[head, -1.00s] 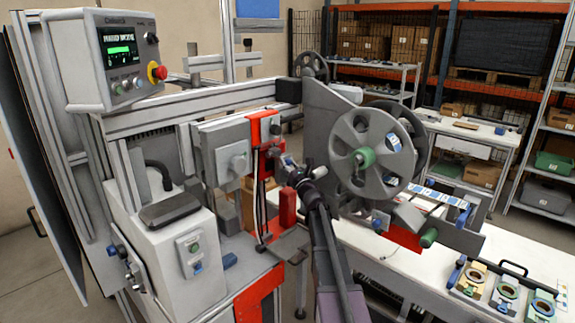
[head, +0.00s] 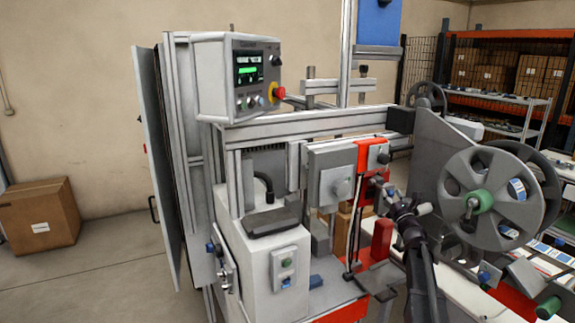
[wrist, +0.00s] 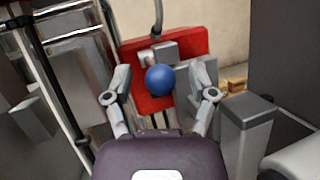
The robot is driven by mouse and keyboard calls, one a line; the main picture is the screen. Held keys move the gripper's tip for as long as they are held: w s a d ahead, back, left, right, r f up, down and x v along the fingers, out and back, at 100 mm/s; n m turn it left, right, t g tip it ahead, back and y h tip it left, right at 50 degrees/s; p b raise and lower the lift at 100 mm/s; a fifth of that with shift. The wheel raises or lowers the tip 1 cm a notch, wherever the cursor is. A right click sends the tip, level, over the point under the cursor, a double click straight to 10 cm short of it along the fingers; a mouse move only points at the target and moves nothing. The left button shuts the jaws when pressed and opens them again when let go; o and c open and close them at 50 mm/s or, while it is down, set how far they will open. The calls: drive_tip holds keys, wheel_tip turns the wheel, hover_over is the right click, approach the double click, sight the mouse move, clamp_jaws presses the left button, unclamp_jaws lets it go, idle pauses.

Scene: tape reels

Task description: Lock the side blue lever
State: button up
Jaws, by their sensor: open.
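A round blue knob (wrist: 160,79) shows in the wrist view, in front of a red plate (wrist: 183,45) with a small grey metal fitting behind the knob. My gripper (wrist: 160,72) is open, one finger on each side of the knob, and I see gaps between the fingers and it. In the head view my gripper (head: 383,190) is in front of the machine's red plate (head: 366,165); the knob cannot be made out clearly there. Another blue-tipped lever (head: 212,248) is on the left side of the white machine housing.
A control box (head: 240,78) with a red button is on top of the machine. A large grey reel (head: 490,200) stands right of my arm. A grey post (wrist: 247,125) is close to the right finger. A cardboard box (head: 38,212) sits on the floor at left.

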drive_tip(key=shift+s+r+m+h+p, duration=0.6)
drive_tip(key=shift+s+r+m+p, duration=0.3)
drive_tip(key=shift+s+m, duration=0.25)
drive_tip(key=m+h, duration=0.1)
drive_tip(key=m, duration=0.1)
drive_tip(key=s+a+f+m+g+h, duration=0.1)
drive_tip(key=m, duration=0.1)
drive_tip(key=s+m+g+h, duration=0.1)
drive_tip(key=m+h, duration=0.1)
drive_tip(key=m, duration=0.1)
drive_tip(key=shift+a+f+p, duration=0.3)
drive_tip(key=shift+f+p, duration=0.1)
drive_tip(key=s+a+f+m+g+h, duration=0.1)
drive_tip(key=s+a+f+m+g, duration=0.45)
drive_tip(key=f+m, duration=0.25)
drive_tip(key=s+a+f+m+g, duration=0.4)
drive_tip(key=s+f+m+g, duration=0.15)
drive_tip(key=f+m, duration=0.3)
drive_tip(key=s+a+f+m+g+y, duration=0.2)
drive_tip(key=s+a+f+m+g, duration=0.1)
drive_tip(key=s+a, duration=0.4)
drive_tip(key=s+a+f+m+g+y, duration=0.2)
drive_tip(key=s+a+m+g, duration=0.4)
drive_tip(key=s, duration=0.7)
drive_tip(key=shift+s+a+f, duration=0.4)
drive_tip(key=shift+a+f, duration=0.2)
drive_tip(key=shift+a, duration=0.1)
